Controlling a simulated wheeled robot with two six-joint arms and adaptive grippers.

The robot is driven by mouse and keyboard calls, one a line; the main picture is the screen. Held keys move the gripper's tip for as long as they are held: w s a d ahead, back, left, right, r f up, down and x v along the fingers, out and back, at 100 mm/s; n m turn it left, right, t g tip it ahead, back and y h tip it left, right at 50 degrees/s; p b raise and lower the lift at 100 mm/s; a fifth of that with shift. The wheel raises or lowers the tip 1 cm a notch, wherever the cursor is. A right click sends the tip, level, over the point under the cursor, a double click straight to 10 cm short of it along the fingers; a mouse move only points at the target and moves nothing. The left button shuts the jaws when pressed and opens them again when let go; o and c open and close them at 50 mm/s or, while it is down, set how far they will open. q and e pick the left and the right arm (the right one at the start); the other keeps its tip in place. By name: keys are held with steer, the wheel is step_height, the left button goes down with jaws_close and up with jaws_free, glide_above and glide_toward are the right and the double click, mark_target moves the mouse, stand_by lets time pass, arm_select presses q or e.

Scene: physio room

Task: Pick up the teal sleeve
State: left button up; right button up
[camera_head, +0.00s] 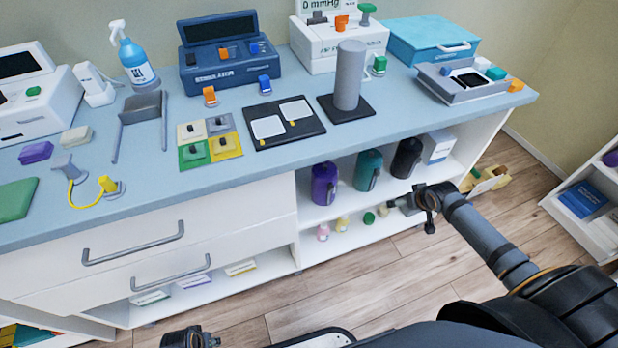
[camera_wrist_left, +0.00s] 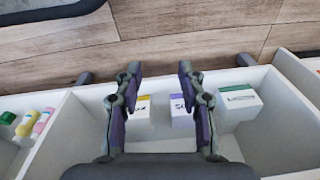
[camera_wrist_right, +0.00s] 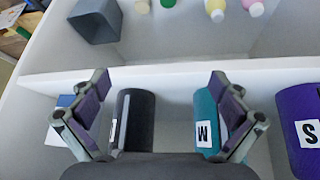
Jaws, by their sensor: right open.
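The teal sleeve (camera_head: 368,171) stands upright in the shelf under the counter, between a purple sleeve (camera_head: 325,184) and a black sleeve (camera_head: 406,158). In the right wrist view the teal sleeve (camera_wrist_right: 206,118), marked M, is partly covered by the right-hand finger, and the black sleeve (camera_wrist_right: 133,120) shows between the fingers. My right gripper (camera_wrist_right: 160,84) is open and empty. In the head view it (camera_head: 424,204) is in front of the shelf, right of and below the teal sleeve. My left gripper (camera_wrist_left: 159,68) is open and empty above a drawer or shelf with small boxes.
A white box (camera_head: 438,147) stands right of the black sleeve. Small bottles (camera_head: 343,223) stand on the lower shelf. The shelf board (camera_wrist_right: 180,75) and side walls bound the sleeves. A low white rack (camera_head: 590,200) is at the far right. Wooden floor (camera_head: 385,275) is clear in front.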

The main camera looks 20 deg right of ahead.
mark_target(373, 179)
steer(key=w+a+r+n+y+b, duration=0.2)
steer(key=a+r+b, duration=0.2)
steer(key=a+r, duration=0.3)
steer(key=w+b, duration=0.1)
steer(key=w, duration=0.1)
steer(key=w+a+b, duration=0.1)
steer(key=w, duration=0.1)
steer(key=w+f+b, duration=0.1)
steer(key=w, duration=0.1)
steer(key=shift+a, duration=0.3)
arm_select(q)
steer(key=w+d+r+t+h, duration=0.1)
steer(key=d+r, duration=0.2)
steer(key=r, duration=0.3)
steer(key=shift+w+d, duration=0.15)
steer(key=shift+w, duration=0.15)
arm_select(e)
steer(key=shift+w, duration=0.45)
